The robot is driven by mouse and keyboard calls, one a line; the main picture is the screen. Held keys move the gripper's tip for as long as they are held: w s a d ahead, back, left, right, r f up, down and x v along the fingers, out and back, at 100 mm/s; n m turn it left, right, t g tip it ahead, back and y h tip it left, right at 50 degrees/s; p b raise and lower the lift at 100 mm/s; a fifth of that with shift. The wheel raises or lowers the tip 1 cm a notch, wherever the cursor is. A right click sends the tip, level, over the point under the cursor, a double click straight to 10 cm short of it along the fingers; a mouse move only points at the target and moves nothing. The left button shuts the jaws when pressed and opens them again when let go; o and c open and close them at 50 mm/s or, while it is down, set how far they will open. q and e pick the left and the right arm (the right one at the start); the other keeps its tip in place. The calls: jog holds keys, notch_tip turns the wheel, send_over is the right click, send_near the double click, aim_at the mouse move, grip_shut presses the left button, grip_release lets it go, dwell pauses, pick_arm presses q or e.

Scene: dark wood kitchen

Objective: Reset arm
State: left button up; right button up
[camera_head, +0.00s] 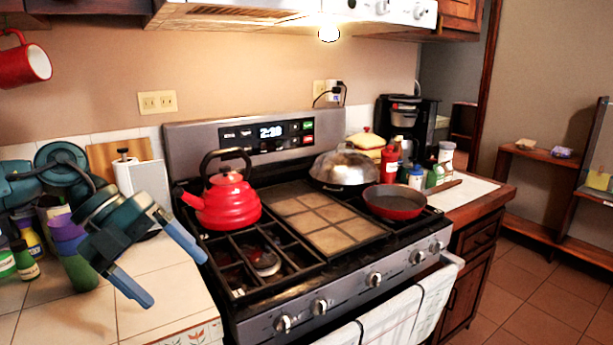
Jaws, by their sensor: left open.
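My left gripper (166,270) comes in from the left and is in front of the tiled counter left of the stove. It is open, with its two blue fingers spread wide and nothing between them. Its fingers point toward the lower right, near the stove's front left corner. My right gripper is not in view. A red kettle (228,204) with a black handle stands on the back left of the stove (296,318), apart from the gripper.
Purple and green cups (68,238) and small bottles (24,260) stand beside my left arm. A red frying pan (394,203) and a lidded pan (342,168) sit on the stove's right. Bottles and a coffee maker (408,122) stand beyond. A red mug (24,62) hangs upper left.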

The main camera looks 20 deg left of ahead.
pick_arm(q)
jog(key=w+d+f+n+t+h+p, duration=0.3)
jog(key=w+d+f+n+t+h, duration=0.2)
jog(key=d+f+n+t, duration=0.8)
jog(key=s+d+f+n+g+y, duration=0.2)
jog(key=s+f+n+y, duration=0.2)
jog(key=f, duration=0.5)
jog(key=s+d+f+n+g+y+p, duration=0.1)
jog(key=s+d+f+n+g+y, duration=0.1)
jog(key=s+f+n+y, duration=0.3)
notch_tip(320, 180, down, 5)
jog(key=s+d+n, duration=0.1)
jog(key=s+n, duration=0.2)
jog(key=n, duration=0.2)
jog(key=shift+d+r, duration=0.15)
jog(key=shift+d, duration=0.15)
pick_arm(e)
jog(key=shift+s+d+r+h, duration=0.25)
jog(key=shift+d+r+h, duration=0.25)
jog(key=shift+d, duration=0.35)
